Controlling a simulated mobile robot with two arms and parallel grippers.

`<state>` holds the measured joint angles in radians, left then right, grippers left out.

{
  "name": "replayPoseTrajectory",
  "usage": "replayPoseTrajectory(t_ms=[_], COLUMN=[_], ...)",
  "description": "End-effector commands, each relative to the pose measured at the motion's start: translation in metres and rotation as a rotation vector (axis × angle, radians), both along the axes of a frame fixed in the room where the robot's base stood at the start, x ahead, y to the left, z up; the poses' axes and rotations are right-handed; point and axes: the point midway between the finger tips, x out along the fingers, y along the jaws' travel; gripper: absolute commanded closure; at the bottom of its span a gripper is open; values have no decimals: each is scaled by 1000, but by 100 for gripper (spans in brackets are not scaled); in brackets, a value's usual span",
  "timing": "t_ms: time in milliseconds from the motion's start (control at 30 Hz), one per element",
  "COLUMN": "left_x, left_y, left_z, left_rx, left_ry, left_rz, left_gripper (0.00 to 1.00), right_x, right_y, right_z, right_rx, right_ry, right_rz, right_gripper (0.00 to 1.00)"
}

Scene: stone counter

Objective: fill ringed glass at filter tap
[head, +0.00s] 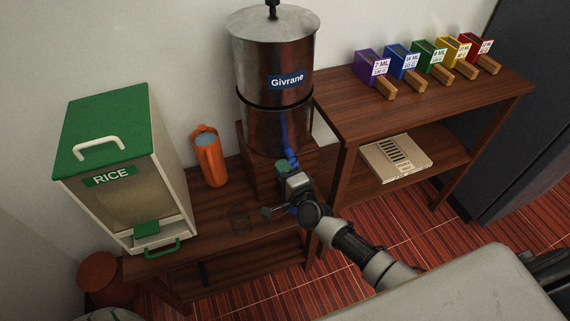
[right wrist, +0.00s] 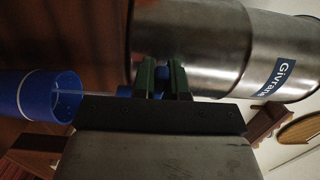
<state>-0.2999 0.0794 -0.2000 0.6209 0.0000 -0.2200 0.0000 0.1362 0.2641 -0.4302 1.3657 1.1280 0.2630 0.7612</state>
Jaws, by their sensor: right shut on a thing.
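The steel water filter (head: 272,115) labelled Givrane stands at the back of the left wooden stand; it also fills the upper right wrist view (right wrist: 200,45). My right gripper (head: 285,169) is at the filter's front, shut on the blue tap (right wrist: 158,95), which shows between its green fingers (right wrist: 163,68). In the right wrist view, the blue glass with a pale ring (right wrist: 38,108) has its mouth toward the tap. A thin pale stream runs from near the tap into its mouth. In the head view, my gripper mostly hides this glass. My left gripper is not in view.
An orange pitcher (head: 208,162) and a RICE dispenser (head: 125,170) stand farther left. Several coloured scoop boxes line the right table (head: 340,113), with a flat carton (head: 396,165) on its lower shelf.

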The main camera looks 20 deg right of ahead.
Motion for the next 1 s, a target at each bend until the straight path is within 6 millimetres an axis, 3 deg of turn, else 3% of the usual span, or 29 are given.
replayPoseTrajectory(t_ms=[33,233,600,1000], left_x=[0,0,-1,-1], left_y=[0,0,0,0], left_z=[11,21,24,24], left_rx=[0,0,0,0], left_ry=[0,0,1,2], left_rz=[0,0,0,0], left_gripper=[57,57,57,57], right_x=[1,8,16,17], right_y=[3,6,7,6], right_z=[4,1,-2,-2], right_rx=[7,6,2,-1], right_ry=[6,5,3,2], right_rz=[-37,-175,-337,-362], right_gripper=[100,100,100,100])
